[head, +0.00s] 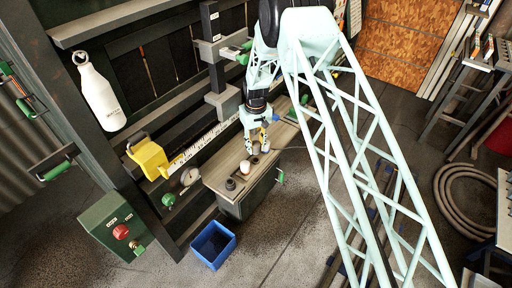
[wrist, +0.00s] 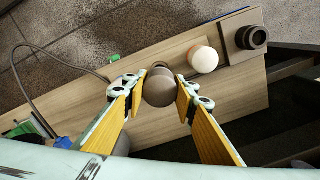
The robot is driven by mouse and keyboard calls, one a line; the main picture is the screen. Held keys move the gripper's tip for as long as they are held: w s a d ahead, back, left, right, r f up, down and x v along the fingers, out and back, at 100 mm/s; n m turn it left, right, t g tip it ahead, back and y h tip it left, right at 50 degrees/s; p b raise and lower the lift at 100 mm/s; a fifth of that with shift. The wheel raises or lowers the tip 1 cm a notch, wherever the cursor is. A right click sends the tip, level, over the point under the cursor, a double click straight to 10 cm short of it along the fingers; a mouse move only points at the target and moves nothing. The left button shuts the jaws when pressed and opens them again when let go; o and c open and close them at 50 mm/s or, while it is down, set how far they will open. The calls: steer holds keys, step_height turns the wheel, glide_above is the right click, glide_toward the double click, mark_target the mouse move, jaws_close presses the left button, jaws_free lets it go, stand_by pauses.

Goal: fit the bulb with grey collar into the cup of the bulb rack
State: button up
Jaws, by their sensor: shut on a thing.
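My gripper (wrist: 160,97) has its two yellow-padded fingers shut on a rounded grey thing, taken as the bulb with grey collar (wrist: 160,88). It is held above the wooden bench top, and its lower part is hidden. Another dark round form shows just behind it. In the head view my gripper (head: 257,147) is low over the bench, and the held bulb is too small to make out clearly. The dark cup (wrist: 252,37) on its block, likely the bulb rack, is up and right of the gripper in the wrist view; it also shows in the head view (head: 231,184). The cup looks empty.
A white bulb with an orange-brown collar (wrist: 203,58) stands between the held bulb and the cup. The wooden bench top (head: 215,178) has dark sides. A blue bin (head: 213,244) is on the floor beside it. A grey cylinder (wrist: 122,146) is partly hidden behind the left finger.

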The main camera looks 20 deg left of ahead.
mark_target(256, 152)
steer(key=shift+f, duration=0.1)
steer(key=shift+f+b, duration=0.95)
steer(key=shift+f, duration=1)
steer(key=shift+f+b, duration=0.6)
steer(key=shift+f, duration=0.55)
stand_by(1.0)
steer(key=o, duration=0.8)
steer(key=shift+r, duration=0.15)
steer(key=shift+r, duration=3.6)
steer(key=shift+r, duration=0.1)
